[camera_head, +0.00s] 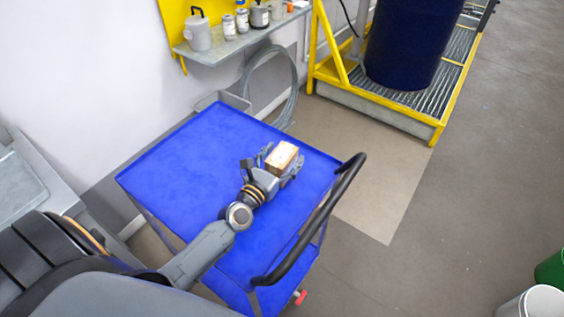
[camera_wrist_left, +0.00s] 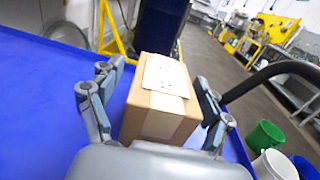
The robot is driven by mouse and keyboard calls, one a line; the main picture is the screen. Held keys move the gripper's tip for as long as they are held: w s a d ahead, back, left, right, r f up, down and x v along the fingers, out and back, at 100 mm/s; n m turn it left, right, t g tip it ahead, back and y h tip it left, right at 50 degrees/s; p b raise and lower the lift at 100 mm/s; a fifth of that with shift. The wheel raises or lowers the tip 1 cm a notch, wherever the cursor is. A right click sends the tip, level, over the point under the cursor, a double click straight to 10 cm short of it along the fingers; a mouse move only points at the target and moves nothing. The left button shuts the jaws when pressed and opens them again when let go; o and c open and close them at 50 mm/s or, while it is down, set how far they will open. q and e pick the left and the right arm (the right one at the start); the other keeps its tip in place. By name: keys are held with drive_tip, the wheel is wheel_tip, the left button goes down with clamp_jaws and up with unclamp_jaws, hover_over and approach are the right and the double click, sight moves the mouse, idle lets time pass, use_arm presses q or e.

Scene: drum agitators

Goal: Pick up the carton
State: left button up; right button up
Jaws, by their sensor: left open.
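The carton (camera_head: 283,158) is a small brown box with a white label on top, standing on the blue cart top (camera_head: 180,160). In the left wrist view the carton (camera_wrist_left: 160,105) shows close up, with tape down its near face. My left gripper (camera_head: 279,162) reaches in from the left and is open, with one finger on each side of the carton. In the left wrist view the left gripper (camera_wrist_left: 157,104) has a gap at the left finger; the right finger is close to the box, and contact cannot be told. My right gripper is not in view.
The cart has a black push handle (camera_head: 312,218) on its right side. A dark blue drum (camera_head: 405,40) stands on a yellow-edged grating behind. A wall shelf (camera_head: 235,44) holds several containers. A white bin (camera_head: 532,302) stands at lower right. The cart's left part is clear.

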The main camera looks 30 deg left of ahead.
use_arm(q)
drive_tip(key=shift+w, duration=0.9)
drive_tip(key=shift+s, duration=0.1)
drive_tip(key=c, duration=1.2)
drive_tip(key=shift+r, duration=0.1)
